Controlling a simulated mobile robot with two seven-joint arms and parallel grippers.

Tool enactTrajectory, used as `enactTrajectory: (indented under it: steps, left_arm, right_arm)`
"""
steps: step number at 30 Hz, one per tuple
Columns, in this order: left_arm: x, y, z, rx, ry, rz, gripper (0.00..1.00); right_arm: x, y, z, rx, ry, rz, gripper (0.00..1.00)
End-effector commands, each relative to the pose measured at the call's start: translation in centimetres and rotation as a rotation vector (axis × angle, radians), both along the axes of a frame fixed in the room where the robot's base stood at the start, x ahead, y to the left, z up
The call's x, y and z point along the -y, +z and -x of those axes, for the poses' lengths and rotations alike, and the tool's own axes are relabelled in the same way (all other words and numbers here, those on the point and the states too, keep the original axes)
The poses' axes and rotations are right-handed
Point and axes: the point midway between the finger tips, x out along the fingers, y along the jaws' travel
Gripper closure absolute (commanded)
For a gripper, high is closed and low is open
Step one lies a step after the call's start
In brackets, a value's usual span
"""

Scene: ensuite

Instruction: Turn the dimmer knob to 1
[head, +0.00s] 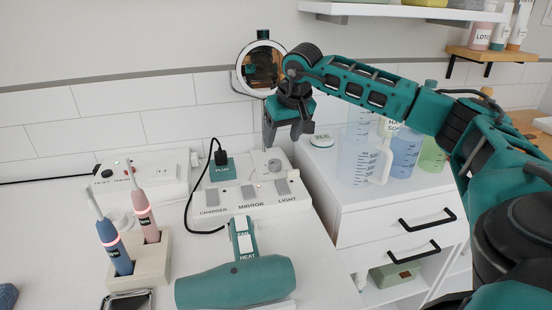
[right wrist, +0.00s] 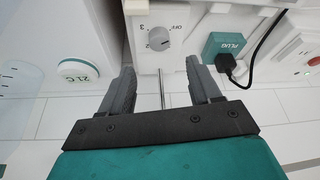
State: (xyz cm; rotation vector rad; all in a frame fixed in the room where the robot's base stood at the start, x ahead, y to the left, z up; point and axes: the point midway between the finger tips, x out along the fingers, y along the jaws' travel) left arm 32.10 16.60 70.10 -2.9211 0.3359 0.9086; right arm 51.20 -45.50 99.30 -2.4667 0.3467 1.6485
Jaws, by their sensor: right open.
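The dimmer knob (head: 274,165) is a small grey round knob on the white control panel (head: 235,207), above the LIGHT switch. In the right wrist view the knob (right wrist: 158,39) sits on a white face with marks OFF, 3 and 2 around it; I cannot tell surely which mark it points at. My right gripper (head: 282,138) is above and behind the knob in the head view, pointing down. In the right wrist view its two fingers (right wrist: 160,68) are apart with nothing between them, and the knob lies just beyond the tips. My left gripper is not in view.
A teal plug (head: 221,158) with a black cord sits left of the knob. A round mirror (head: 262,66) stands behind my right gripper. A teal hair dryer (head: 236,283) and a toothbrush holder (head: 140,262) are in front. Measuring jugs (head: 362,165) stand on the right cabinet.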

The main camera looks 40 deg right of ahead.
Motion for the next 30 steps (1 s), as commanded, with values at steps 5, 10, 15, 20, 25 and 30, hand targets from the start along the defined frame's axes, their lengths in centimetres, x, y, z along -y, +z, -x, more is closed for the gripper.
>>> enactTrajectory:
  steps: [5,10,15,20,25,30]
  left_arm:
    - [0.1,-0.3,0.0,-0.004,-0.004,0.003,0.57]
    - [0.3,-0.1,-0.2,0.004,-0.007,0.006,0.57]
    - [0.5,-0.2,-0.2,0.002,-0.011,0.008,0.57]
    - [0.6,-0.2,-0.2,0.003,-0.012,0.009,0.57]
    - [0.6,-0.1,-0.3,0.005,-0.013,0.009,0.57]
    - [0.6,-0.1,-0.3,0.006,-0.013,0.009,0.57]
  right_arm:
    - [0.4,-3.9,-1.4,-0.003,-0.001,-0.001,0.37]
    - [0.7,-6.6,-2.5,-0.001,0.0,0.001,0.37]
    - [0.9,-8.1,-3.2,-0.001,-0.001,-0.001,0.37]
    - [1.0,-8.5,-3.4,0.001,0.0,0.0,0.37]
    - [1.0,-8.5,-3.4,0.001,0.0,0.0,0.37]
    - [1.0,-8.5,-3.4,0.001,0.0,0.0,0.5]
